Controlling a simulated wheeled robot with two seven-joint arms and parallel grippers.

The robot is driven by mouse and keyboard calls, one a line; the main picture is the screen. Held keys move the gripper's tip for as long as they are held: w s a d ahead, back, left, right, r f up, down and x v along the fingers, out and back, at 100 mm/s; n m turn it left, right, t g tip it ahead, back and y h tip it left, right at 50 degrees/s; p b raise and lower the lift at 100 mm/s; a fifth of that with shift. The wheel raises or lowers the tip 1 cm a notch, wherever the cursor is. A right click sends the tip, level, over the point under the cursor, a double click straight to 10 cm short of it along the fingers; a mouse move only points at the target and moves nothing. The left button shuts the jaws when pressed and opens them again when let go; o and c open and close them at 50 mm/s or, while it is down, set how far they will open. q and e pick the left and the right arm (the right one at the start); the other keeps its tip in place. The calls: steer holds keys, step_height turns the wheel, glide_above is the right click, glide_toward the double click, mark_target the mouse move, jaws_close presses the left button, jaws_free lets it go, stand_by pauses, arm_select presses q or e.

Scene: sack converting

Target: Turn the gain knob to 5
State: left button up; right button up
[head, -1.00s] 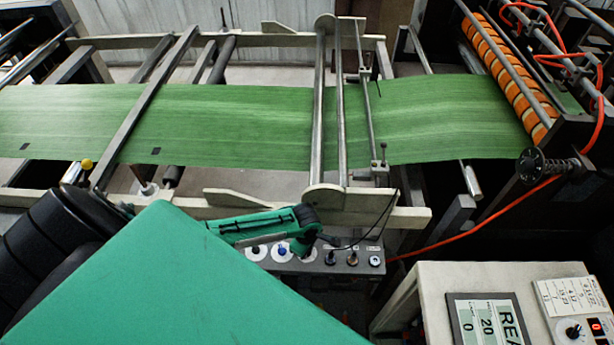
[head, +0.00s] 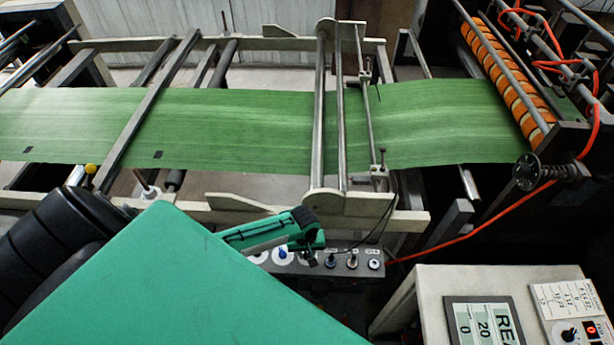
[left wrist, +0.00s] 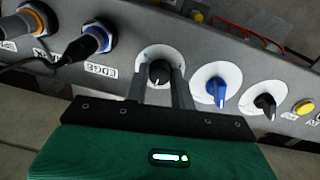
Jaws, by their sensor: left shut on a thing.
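In the left wrist view, a small black knob (left wrist: 159,72) with a white pointer mark sits on a round white dial (left wrist: 146,56) on a grey control panel. My left gripper (left wrist: 162,76) has its two fingers on either side of this knob, shut on it. Its pointer mark aims down in that picture. The dial's numbers and its label cannot be read, so the name gain is not visible. In the head view my left gripper (head: 308,258) reaches down to the panel and hides this knob. My right gripper is not in view.
Beside the held knob are a blue knob (left wrist: 216,89), another black knob (left wrist: 265,104) and a yellow button (left wrist: 304,107). On the other side is a blue-ringed connector (left wrist: 97,38) with a cable. A green web (head: 230,125) runs behind. A display console (head: 430,290) stands right.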

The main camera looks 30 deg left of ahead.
arm_select(q)
steer(key=m, duration=0.5)
steer(key=shift+m, duration=0.3)
steer(key=m, duration=0.6)
steer(key=shift+w+g, duration=0.1)
steer(key=shift+g, duration=0.2)
steer(key=m, duration=0.5)
steer(key=shift+m, duration=0.4)
steer(key=m+b, duration=0.1)
steer(key=m, duration=0.4)
steer(key=shift+m, duration=0.3)
steer(key=o, duration=1)
